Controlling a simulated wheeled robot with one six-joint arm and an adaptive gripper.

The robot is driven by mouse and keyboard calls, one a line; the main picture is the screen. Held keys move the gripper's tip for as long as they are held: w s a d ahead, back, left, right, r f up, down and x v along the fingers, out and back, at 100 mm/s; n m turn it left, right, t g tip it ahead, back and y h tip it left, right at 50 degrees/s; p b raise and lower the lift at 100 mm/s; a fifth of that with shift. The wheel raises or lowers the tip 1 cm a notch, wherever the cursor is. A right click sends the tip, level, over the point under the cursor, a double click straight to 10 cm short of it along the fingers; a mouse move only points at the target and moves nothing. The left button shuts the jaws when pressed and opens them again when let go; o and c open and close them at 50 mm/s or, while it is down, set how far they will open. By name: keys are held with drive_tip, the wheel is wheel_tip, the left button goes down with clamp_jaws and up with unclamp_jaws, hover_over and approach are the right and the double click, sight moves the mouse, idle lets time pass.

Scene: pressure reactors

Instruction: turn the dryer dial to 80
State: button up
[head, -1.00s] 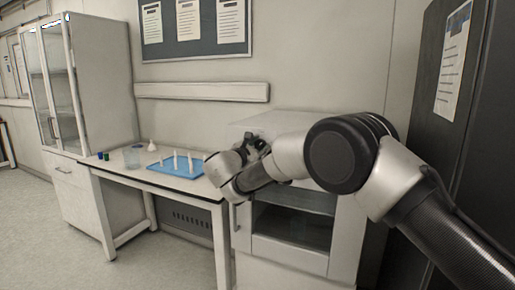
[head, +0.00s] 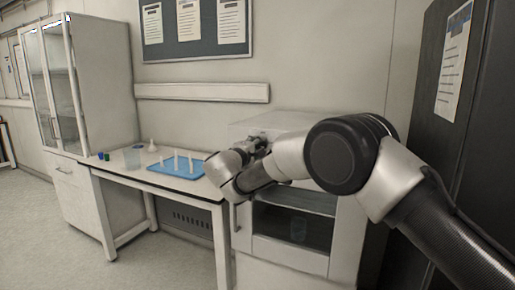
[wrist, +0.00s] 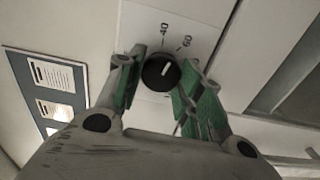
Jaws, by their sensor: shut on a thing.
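The dryer dial (wrist: 160,71) is a round black knob with a pale pointer line, on a white panel. In the wrist view the marks 40 and 60 show above it, and the pointer leans up and right, roughly towards 60. Any other marks are hidden or too small to read. My gripper (wrist: 157,80) is shut on the dial, with a green-padded finger on each side. In the head view my gripper (head: 258,146) is at the upper front of the white dryer (head: 345,235), and my arm hides the dial there.
The dryer's dark window (head: 290,228) is below my gripper. To the left a white table (head: 130,172) bears a blue tray (head: 172,178) with white upright pieces and a beaker (head: 132,158). A dark cabinet (head: 455,140) stands close on the right.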

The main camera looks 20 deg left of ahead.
drive_tip(key=m, duration=0.5)
drive_tip(key=shift+f+m, duration=0.1)
drive_tip(key=shift+m, duration=0.2)
drive_tip(key=m, duration=0.5)
drive_tip(key=shift+m, duration=0.4)
drive_tip(key=o, duration=0.9)
drive_tip(key=shift+d, duration=0.1)
drive_tip(key=shift+o, duration=0.5)
drive_tip(key=s+a, duration=0.1)
drive_tip(key=s, duration=1.1)
